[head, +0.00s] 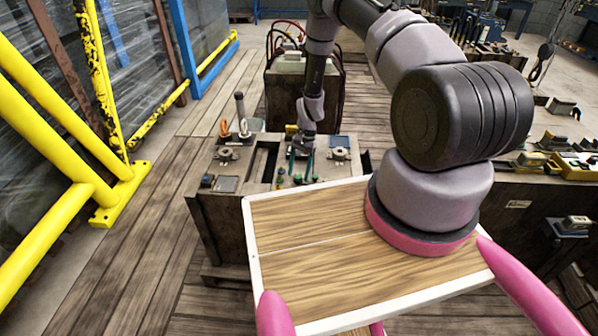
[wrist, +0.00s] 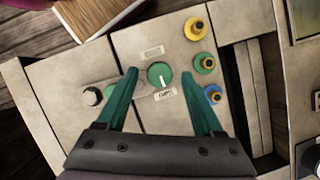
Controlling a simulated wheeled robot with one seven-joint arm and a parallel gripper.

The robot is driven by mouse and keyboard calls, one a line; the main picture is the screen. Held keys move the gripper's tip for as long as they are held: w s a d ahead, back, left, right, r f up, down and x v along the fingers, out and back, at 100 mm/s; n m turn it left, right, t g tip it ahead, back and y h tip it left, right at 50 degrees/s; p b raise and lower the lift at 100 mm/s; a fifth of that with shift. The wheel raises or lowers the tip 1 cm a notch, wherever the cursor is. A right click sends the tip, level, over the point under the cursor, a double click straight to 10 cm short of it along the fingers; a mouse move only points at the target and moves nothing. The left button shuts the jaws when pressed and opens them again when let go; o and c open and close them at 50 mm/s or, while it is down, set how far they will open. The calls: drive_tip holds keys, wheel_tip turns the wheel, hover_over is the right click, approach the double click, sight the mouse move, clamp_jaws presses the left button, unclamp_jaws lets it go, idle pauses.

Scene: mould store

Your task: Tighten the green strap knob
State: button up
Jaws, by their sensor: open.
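A round green knob (wrist: 160,75) with a white pointer mark sits on the grey panel top, with a small pale label above and another below it; their text is too small to read. A flat grey bar with a dark end (wrist: 93,95) lies to its left. My gripper (wrist: 159,76) is open and empty, its two green fingers pointing down at the panel. In the wrist view the fingertips lie either side of the green knob, with gaps; their height over it is unclear. In the head view my gripper (head: 302,162) is over the bench, and the knob is not clear.
Right of the right finger are a yellow button (wrist: 195,28), a green one (wrist: 204,63) and a blue one (wrist: 213,94). A long slot (wrist: 258,95) lies further right. The bench (head: 225,222) also bears tools; yellow rails (head: 60,190) stand at left.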

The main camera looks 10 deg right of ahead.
drive_tip(key=v, duration=1)
drive_tip(key=shift+r, duration=0.35)
drive_tip(key=shift+w, duration=0.1)
wheel_tip(320, 180, up, 35)
drive_tip(key=s+n+t, duration=0.2)
drive_tip(key=t, duration=0.3)
drive_tip(key=s+d+r+n+t, duration=0.1)
drive_tip(key=s+r+t, duration=0.2)
drive_tip(key=s+r, duration=1)
drive_tip(key=s+d+r+n+t+h, duration=0.1)
drive_tip(key=s+r, duration=0.4)
drive_tip(key=s, duration=0.6)
drive_tip(key=shift+s+t, duration=0.35)
drive_tip(key=shift+t, duration=0.45)
drive_tip(key=shift+r, duration=0.1)
